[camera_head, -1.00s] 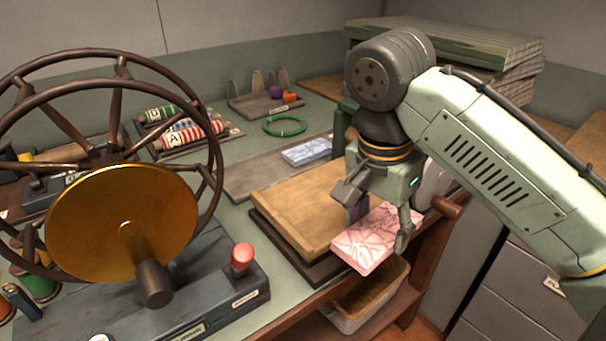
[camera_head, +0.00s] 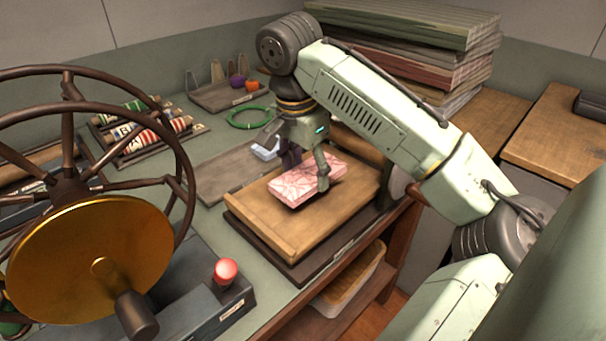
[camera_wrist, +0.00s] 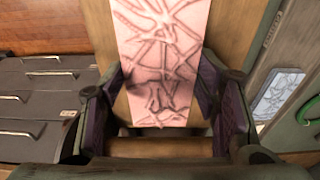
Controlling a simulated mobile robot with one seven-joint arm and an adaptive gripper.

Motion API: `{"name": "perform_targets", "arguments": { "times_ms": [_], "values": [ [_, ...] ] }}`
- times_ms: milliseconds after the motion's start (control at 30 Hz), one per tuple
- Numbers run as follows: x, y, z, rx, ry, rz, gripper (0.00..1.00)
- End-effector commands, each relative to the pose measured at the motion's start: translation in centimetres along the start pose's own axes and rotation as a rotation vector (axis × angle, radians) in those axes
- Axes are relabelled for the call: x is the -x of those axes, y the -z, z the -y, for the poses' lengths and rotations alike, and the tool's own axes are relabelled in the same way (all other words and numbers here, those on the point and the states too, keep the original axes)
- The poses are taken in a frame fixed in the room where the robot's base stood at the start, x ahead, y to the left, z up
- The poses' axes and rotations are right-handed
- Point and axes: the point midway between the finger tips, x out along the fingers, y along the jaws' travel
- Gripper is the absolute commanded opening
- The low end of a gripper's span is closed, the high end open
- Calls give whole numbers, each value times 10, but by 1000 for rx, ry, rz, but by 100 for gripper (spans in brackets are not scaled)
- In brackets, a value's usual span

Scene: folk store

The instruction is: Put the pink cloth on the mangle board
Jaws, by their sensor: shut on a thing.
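The pink cloth (camera_head: 299,188), a flat folded block with a crinkled pattern, is held over the wooden board (camera_head: 258,222), which I take to be the mangle board. My gripper (camera_head: 307,170) is shut on the cloth, with a finger at each side. In the wrist view the cloth (camera_wrist: 163,35) lies between the fingers and its far end runs out of the picture. The board is light wood on a dark base with a raised front edge. I cannot tell whether the cloth touches it.
A large dark spoked wheel (camera_head: 65,190) with a brass disc stands at the left. A blue cloth (camera_wrist: 276,95) lies on a plank behind the board. Stacked planks (camera_head: 420,45) stand at the back right. A bin (camera_head: 350,283) sits below the table edge.

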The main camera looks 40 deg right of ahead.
Motion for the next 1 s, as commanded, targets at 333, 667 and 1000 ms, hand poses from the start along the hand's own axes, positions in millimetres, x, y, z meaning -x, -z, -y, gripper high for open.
{"name": "perform_targets", "arguments": {
  "times_ms": [333, 667, 1000],
  "values": [
    [-28, 2, 14, -1, -3, -2, 28],
    [-37, 0, 15, -1, 0, -1, 28],
    [-41, 0, 15, -1, 0, -2, 67]
  ]
}}
